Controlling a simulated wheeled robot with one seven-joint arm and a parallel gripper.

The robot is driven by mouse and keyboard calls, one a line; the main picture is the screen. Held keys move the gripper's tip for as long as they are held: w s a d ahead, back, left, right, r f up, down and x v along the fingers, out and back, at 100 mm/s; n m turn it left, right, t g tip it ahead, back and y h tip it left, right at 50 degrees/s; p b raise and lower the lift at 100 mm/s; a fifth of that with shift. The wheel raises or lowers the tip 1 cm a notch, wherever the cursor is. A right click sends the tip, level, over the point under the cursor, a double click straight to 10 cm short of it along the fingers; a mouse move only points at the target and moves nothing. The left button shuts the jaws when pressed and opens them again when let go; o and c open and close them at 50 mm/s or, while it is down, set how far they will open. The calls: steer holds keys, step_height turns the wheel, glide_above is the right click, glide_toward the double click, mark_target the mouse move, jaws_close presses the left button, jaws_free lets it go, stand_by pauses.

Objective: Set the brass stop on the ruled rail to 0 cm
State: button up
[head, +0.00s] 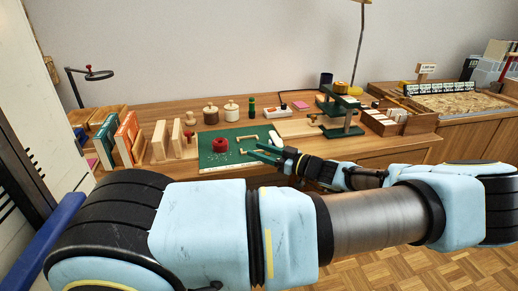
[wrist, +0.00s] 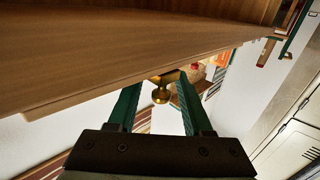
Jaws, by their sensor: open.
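A brass piece with a round knob (wrist: 160,95) shows in the wrist view at the edge of a long wooden board (wrist: 120,60). I take it for the brass stop, but no ruled marks or numbers can be read. My gripper (wrist: 158,82) is open, with one green finger on each side of the knob and visible gaps between. In the head view my gripper (head: 262,150) reaches left over the front of the bench, beside the green mat (head: 205,161). The stop cannot be made out clearly there.
A red round thing (head: 220,145) lies on the mat. Upright books (head: 125,137) and wooden blocks (head: 160,140) stand left. A sand-coloured tray (head: 460,103) is far right.

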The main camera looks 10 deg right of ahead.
steer(key=shift+w+a, duration=0.15)
steer(key=shift+a, duration=0.05)
jaws_close()
stand_by(0.3)
stand_by(1.1)
